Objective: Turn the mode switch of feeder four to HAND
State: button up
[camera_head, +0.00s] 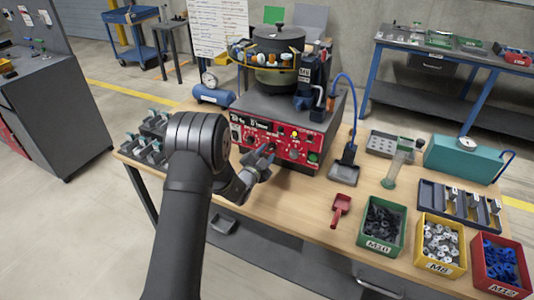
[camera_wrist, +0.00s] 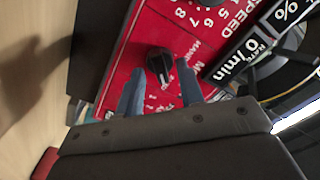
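The feeder's red control panel (camera_head: 283,143) faces the front of the bench, with the bowl (camera_head: 278,62) above it. In the wrist view a black knob (camera_wrist: 160,61) with a light pointer line sits on the red panel, with white lettering around it. The lettering is rotated and partly hidden, so I cannot read the switch position for sure. My gripper (camera_wrist: 163,72) is open, its two blue-grey fingers on either side of the knob; I cannot tell whether they touch it. In the head view my gripper (camera_head: 264,161) is at the panel's lower left and covers part of it.
A red scoop (camera_head: 341,208), a green bin (camera_head: 381,226), a yellow bin (camera_head: 440,244) and a red bin (camera_head: 501,264) stand on the right. Grey fixtures (camera_head: 148,150) are at left. Bare wood lies before the panel.

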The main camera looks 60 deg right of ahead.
jog(key=shift+d, duration=0.45)
jog(key=shift+c, duration=0.2)
grip_shut()
